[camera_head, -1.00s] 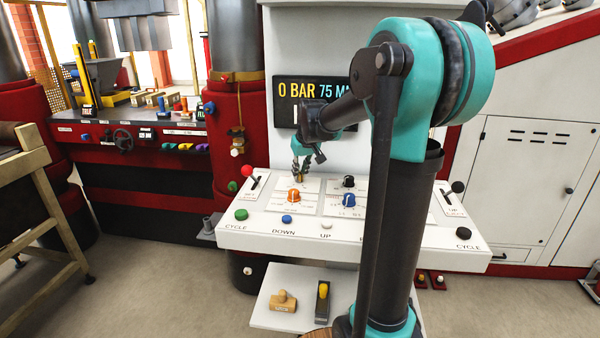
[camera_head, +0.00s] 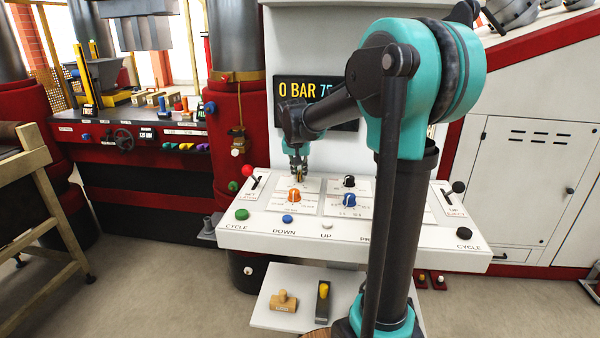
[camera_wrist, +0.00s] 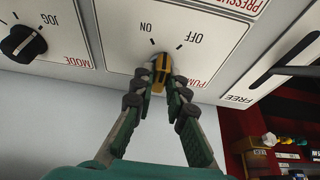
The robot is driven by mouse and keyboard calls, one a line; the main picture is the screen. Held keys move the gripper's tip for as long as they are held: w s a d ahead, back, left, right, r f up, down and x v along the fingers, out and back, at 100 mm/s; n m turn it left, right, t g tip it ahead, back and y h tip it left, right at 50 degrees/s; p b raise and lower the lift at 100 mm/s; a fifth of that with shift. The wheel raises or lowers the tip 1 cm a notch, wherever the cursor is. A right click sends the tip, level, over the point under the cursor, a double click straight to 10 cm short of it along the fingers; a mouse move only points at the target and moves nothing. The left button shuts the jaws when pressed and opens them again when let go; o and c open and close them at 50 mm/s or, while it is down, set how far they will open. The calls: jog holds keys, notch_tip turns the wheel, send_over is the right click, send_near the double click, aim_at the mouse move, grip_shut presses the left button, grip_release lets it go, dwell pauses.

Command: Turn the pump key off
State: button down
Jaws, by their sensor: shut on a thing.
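The pump key (camera_wrist: 160,76) is a yellow, brass-coloured knob on a white plate marked PUMP, with ON and OFF labels that appear upside down in the wrist view. My gripper (camera_wrist: 167,88) has its dark fingers closed on both sides of the key. In the head view, my gripper (camera_head: 298,168) reaches down to the back of the console, and its fingers largely hide the key. The key's visible end lies near the ON and OFF marks; I cannot tell exactly which one it points to.
The white console (camera_head: 250,235) carries an orange knob (camera_head: 294,195) just in front of my gripper, a blue knob (camera_head: 349,200) and a black mode knob (camera_head: 349,181). A red-tipped lever (camera_head: 247,171) stands at left. The display (camera_head: 300,90) behind is partly covered by my arm.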

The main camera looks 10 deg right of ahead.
jog(key=m+h, duration=0.1)
jog(key=m, duration=0.1)
jog(key=m+g, duration=0.1)
jog(key=m, duration=0.2)
jog(key=shift+w+a+h, duration=0.1)
jog(key=shift+h, duration=0.3)
jog(key=shift+m, duration=0.4)
jog(key=shift+g, duration=0.3)
jog(key=c, duration=1.5)
grip_release()
jog(key=shift+c, duration=0.2)
jog(key=v, duration=1.2)
